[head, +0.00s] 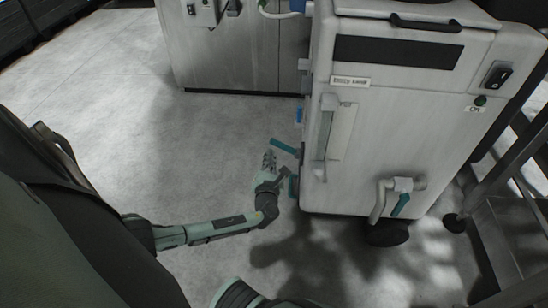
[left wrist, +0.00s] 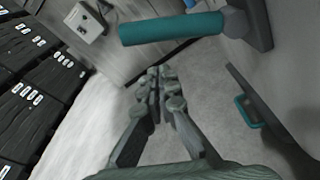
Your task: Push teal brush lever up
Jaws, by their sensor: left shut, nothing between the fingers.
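The teal brush lever (head: 285,147) sticks out from the left side of the white washer cabinet. In the left wrist view the teal lever (left wrist: 170,28) is a thick bar reaching left from a grey bracket, across the top of the picture. My left gripper (head: 269,160) is shut and empty, just left of the lever and a little below it in the head view. In the left wrist view its fingertips (left wrist: 160,75) are together, below the lever in the picture, with a visible gap. My right gripper is not in view.
The white cabinet (head: 420,120) stands right of my left arm. A second teal handle (head: 400,205) hangs from a pipe on its front. A lower teal part (head: 293,186) is close beside my gripper. Another cabinet (head: 235,60) stands behind. The grey floor at left is clear.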

